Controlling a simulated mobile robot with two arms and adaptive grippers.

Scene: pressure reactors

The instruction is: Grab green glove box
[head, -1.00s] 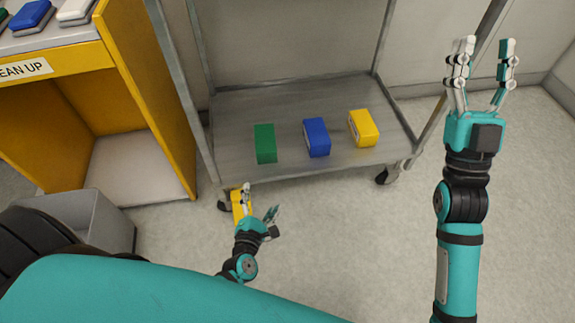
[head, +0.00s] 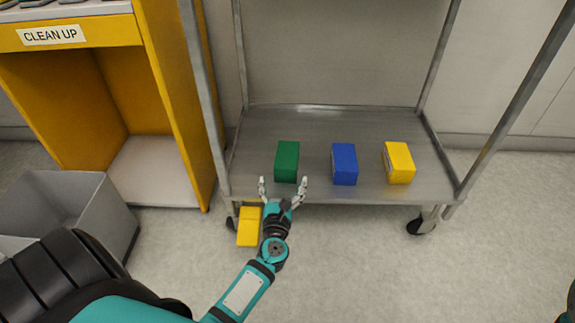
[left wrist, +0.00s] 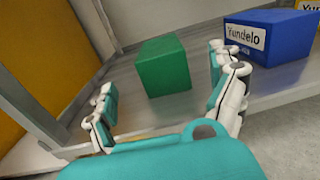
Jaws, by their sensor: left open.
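The green glove box (head: 287,161) stands on the lower shelf of a metal cart, at the left of a row of three boxes. It also shows in the left wrist view (left wrist: 163,66), ahead of the fingers and between them. My left gripper (head: 283,184) is open and empty at the shelf's front edge, just in front of the green box. Its fingers show spread in the left wrist view (left wrist: 170,95), apart from the box. My right gripper is out of view.
A blue box (head: 344,163) and a yellow box (head: 399,162) stand to the right on the shelf (head: 315,128). A cart post (head: 203,95) rises at left. A yellow object (head: 249,226) lies below the front edge. A grey bin (head: 100,205) stands at left.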

